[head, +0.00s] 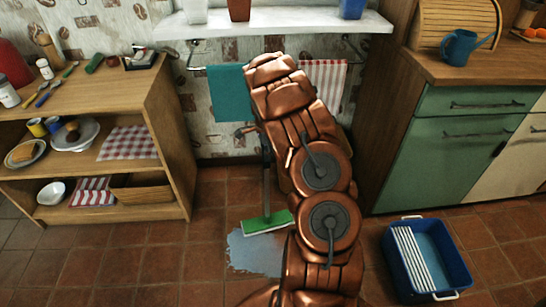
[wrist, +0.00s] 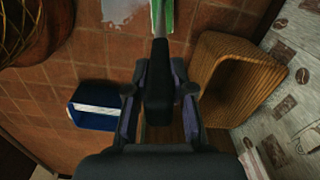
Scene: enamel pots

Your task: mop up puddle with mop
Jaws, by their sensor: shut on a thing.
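The mop has a flat green head (head: 267,223) and a dark upright handle (head: 266,180). My gripper (head: 250,131) is shut on the upper part of the handle, in front of the wall. In the wrist view its two fingers (wrist: 158,95) close around the black handle (wrist: 159,75), and the green head (wrist: 162,14) shows at the top edge. The pale puddle (head: 252,256) lies on the tiled floor, with the mop head at its back edge. I cannot tell whether the head touches the floor. The puddle (wrist: 122,10) also shows in the wrist view. My arm may hide its right part.
A blue bucket (head: 454,274) with a white slatted insert stands on the floor at right. A wooden shelf unit (head: 160,160) stands at left, green cabinets (head: 470,150) at right. A teal towel (head: 228,92) hangs behind. The floor left of the puddle is clear.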

